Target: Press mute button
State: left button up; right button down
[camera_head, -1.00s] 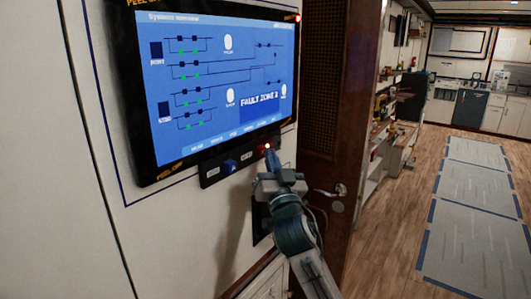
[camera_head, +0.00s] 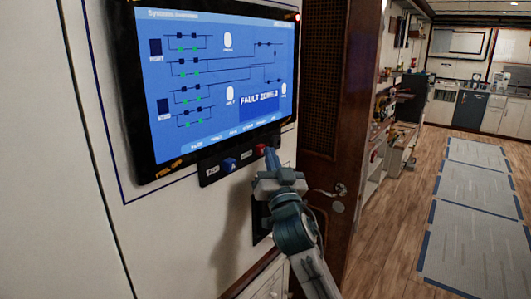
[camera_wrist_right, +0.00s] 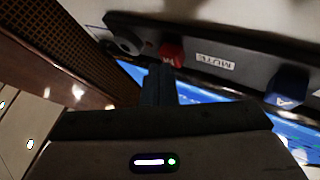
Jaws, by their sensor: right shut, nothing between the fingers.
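The red button (camera_head: 260,149) sits on a dark panel strip under the wall screen. In the right wrist view the red button (camera_wrist_right: 172,50) is beside a white label reading MUTE (camera_wrist_right: 215,62). My right gripper (camera_head: 270,155) is shut and empty, its fingertips at the button. In the right wrist view the shut fingertips (camera_wrist_right: 159,72) overlap the near edge of the red button; I cannot tell whether they touch it. My left gripper is not in view.
A blue button (camera_head: 230,164) is on the same panel strip (camera_head: 210,176). A brown door (camera_head: 325,150) with a handle (camera_head: 335,190) stands to the right. Wooden floor with grey mats (camera_head: 470,205) lies open beyond.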

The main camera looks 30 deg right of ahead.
jog(key=s+b, duration=0.1)
jog(key=s+d, duration=0.1)
jog(key=s, duration=0.1)
jog(key=s+d+b, duration=0.1)
jog(key=s, duration=0.1)
jog(key=shift+s+d+b, duration=0.15)
jog(key=shift+s+b, duration=0.1)
jog(key=shift+b, duration=0.1)
dwell(0.7)
